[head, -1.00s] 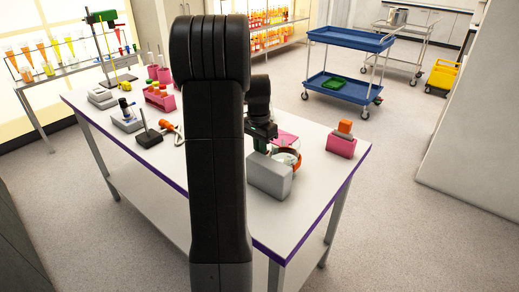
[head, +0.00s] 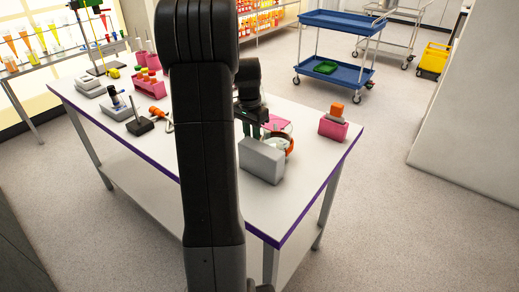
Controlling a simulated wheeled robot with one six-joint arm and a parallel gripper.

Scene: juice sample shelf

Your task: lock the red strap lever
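My gripper (head: 252,128) is at the end of my black arm, close to the vessel's left side and just above and behind the grey block. The block and arm hide part of the fingers. I cannot tell whether they are open or touch anything.
On the white table (head: 215,200), a pink block with an orange top (head: 334,124) stands to the right. A pink tube rack (head: 151,84), a black stand (head: 139,123) and grey devices stand to the left. A blue cart (head: 335,70) is beyond. The table's front right is clear.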

